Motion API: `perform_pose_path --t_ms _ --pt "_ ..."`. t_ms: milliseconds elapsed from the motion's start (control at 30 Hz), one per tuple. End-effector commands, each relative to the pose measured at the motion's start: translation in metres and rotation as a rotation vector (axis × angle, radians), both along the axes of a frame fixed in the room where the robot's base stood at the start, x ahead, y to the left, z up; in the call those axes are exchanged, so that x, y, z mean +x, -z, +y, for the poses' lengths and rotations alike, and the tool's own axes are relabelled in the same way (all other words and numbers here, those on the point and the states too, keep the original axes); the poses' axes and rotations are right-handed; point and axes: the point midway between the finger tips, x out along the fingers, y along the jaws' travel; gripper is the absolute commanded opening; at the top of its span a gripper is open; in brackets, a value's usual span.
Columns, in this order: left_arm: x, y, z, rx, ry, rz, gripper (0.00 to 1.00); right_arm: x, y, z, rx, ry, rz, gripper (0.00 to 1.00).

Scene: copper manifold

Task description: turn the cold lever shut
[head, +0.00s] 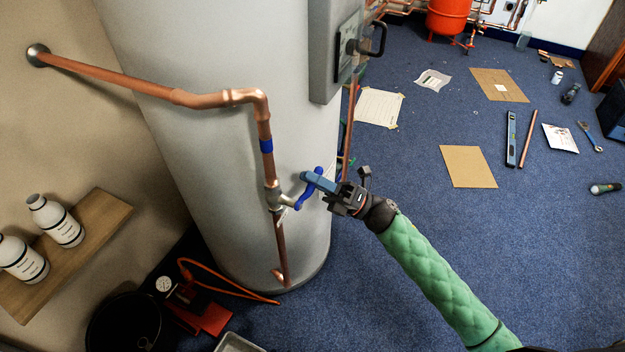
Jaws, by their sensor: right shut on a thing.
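The cold lever (306,190) is a blue handle on a valve (274,196) in the vertical copper pipe (265,130), which carries a blue band. The lever sticks out to the right of the pipe and slants upward. My right gripper (318,182) comes in from the right on a green-sleeved arm. Its blue fingers are shut on the lever's outer end. The fingers hide part of that end. My left gripper is not in view.
A large grey tank (220,150) stands right behind the pipe. A wooden shelf (100,215) with white bottles is at left. A red pump (205,318) and black bucket (125,325) stand below. Cardboard sheets (467,167) and tools lie on the blue carpet at right.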

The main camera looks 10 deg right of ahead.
Motion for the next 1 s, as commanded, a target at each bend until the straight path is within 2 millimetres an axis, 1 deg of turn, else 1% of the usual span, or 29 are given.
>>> perform_pose_path --t_ms 200,500,700,1000 --pt "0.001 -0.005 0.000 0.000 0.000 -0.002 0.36 0.004 0.011 -0.003 0.110 0.003 0.163 0.00" --pt "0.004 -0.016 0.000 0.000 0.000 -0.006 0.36 0.006 0.023 -0.004 0.218 0.002 0.325 0.00" --pt "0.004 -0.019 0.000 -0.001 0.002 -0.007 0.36 0.006 0.028 -0.004 0.256 0.002 0.383 0.00" --pt "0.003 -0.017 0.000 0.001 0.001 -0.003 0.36 0.006 0.032 -0.004 0.274 0.001 0.413 0.00"
